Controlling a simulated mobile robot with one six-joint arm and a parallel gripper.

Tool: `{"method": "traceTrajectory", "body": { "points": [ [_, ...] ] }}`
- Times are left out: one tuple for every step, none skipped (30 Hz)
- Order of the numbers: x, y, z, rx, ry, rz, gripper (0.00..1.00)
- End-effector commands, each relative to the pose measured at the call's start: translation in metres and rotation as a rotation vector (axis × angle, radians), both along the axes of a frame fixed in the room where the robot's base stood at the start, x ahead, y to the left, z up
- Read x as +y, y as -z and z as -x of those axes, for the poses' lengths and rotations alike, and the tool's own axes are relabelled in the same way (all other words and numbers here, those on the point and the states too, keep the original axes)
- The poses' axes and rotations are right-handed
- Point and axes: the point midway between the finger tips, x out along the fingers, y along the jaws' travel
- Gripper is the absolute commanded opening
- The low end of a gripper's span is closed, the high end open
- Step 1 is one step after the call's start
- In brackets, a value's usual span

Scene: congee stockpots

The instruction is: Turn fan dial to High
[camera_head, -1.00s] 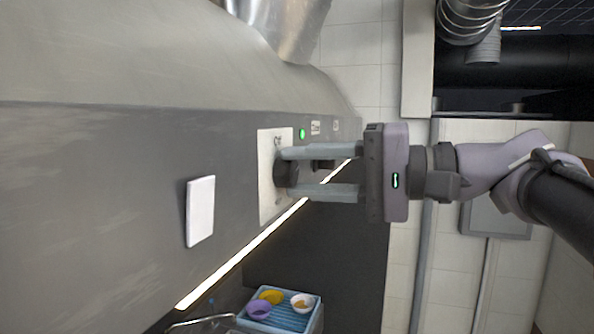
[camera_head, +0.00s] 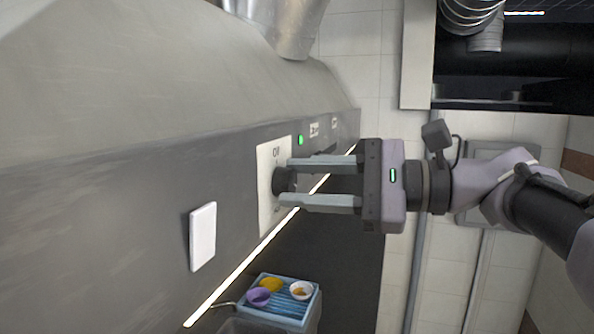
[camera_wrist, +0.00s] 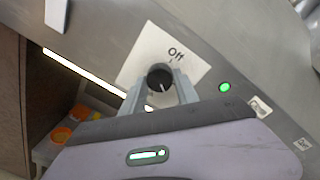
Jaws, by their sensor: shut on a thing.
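The black fan dial (camera_head: 283,181) sits on a pale plate (camera_head: 268,215) on the grey hood panel. In the wrist view, the dial (camera_wrist: 159,77) shows a light pointer mark, and the word "Off" is printed on the plate (camera_wrist: 150,48). My gripper (camera_head: 288,181) reaches the dial from the right, with one finger on each side. Its fingertips also flank the dial in the wrist view (camera_wrist: 160,92), and they are shut on it. Other setting labels on the plate cannot be read.
A green light (camera_head: 300,140) and small labels (camera_head: 315,130) are beside the plate. A white blank plate (camera_head: 203,237) is on the panel at lower left. A bright light strip (camera_head: 240,275) runs along the hood edge. Below is a blue crate (camera_head: 290,318) with bowls.

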Motion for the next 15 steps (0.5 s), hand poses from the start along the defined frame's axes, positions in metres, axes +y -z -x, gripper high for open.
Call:
{"method": "traceTrajectory", "body": {
  "points": [
    [0.0,-0.003,-0.0001,0.039,-0.001,-0.014,0.0],
    [0.0,-0.003,-0.0001,0.065,-0.001,-0.024,0.0],
    [0.0,-0.0032,-0.0001,0.1,0.0,-0.037,0.0],
    [0.0,-0.0032,-0.0001,0.127,0.0,-0.046,0.0],
    [0.0,-0.003,-0.0001,0.154,0.0,-0.056,0.0],
    [0.0,-0.0031,-0.0003,0.189,0.0,-0.069,0.0],
    [0.0,-0.0031,-0.0003,0.217,0.0,-0.079,0.0],
    [-0.0001,-0.0032,-0.0004,0.243,0.0,-0.089,0.0],
    [-0.0001,-0.0031,-0.0004,0.279,0.0,-0.101,0.0],
    [-0.0001,-0.003,-0.0005,0.306,0.0,-0.111,0.0],
    [-0.0001,-0.0031,-0.0005,0.333,-0.001,-0.121,0.0],
    [-0.0001,-0.0031,-0.0005,0.368,0.0,-0.134,0.0],
    [-0.0001,-0.0029,-0.0005,0.396,-0.001,-0.143,0.0],
    [-0.0001,-0.0029,-0.0005,0.423,0.0,-0.154,0.0],
    [-0.0001,-0.0031,-0.0007,0.458,0.0,-0.166,0.0]
  ]
}}
